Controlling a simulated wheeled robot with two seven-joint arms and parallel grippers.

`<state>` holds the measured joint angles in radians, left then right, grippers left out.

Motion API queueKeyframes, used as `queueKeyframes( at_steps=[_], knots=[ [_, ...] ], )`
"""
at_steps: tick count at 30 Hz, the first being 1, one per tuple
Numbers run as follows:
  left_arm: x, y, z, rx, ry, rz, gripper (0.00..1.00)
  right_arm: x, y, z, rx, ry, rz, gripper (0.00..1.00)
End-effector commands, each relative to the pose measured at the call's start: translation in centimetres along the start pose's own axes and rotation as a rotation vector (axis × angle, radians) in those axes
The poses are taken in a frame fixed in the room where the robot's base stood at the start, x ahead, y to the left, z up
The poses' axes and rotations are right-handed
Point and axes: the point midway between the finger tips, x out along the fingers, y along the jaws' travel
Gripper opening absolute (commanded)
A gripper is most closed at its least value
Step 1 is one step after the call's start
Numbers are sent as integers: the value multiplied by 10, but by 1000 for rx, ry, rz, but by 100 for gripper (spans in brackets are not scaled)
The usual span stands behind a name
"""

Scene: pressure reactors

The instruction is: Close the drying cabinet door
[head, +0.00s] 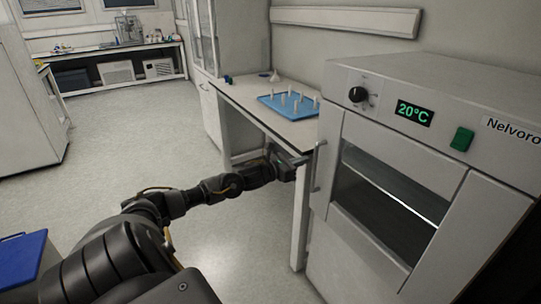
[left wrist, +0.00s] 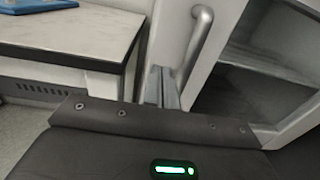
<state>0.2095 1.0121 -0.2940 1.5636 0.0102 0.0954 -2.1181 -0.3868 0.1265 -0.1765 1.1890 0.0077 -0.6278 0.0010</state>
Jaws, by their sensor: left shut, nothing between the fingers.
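The drying cabinet (head: 400,88) stands at the right in the head view. Its door (head: 355,250) has a dark window and a vertical bar handle (head: 316,166) at its left edge. The door lies close to the cabinet front; I cannot tell whether a small gap is left. My left gripper (head: 301,160) is shut and empty, with its tips beside the handle at the door's left side. In the left wrist view the gripper (left wrist: 166,88) points at the pale door face, just below and left of the handle (left wrist: 198,42). I cannot tell whether it touches. My right gripper is out of view.
A white-topped table (head: 245,95) stands left of the cabinet, with a blue pegged tray (head: 290,107) on it. My left arm reaches low in front of this table. A blue object (head: 22,262) is at the lower left. The floor (head: 130,130) is clear.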

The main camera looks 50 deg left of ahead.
Motion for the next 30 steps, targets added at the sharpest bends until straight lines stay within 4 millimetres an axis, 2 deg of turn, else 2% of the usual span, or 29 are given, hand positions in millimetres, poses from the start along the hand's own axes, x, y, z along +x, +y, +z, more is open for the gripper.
queueKeyframes(
  at_steps=[1, 3, 6, 11, 15, 23, 30],
  knots=[
    [-14, 1, -4, 5, 8, 1, 0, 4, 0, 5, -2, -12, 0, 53],
    [-28, 0, -3, 5, 9, -2, 0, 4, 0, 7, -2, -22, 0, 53],
    [-46, 0, -3, 4, 9, 0, 0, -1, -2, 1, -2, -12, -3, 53],
    [-70, -2, -2, 3, 8, -1, 0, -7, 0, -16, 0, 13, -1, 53],
    [-84, -2, -1, 3, 7, -1, 0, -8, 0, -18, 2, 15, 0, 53],
    [-95, -3, 1, 3, 2, -2, 0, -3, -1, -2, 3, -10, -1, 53],
    [-96, -3, 1, 3, 1, -2, 0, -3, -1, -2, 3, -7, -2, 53]
  ],
)
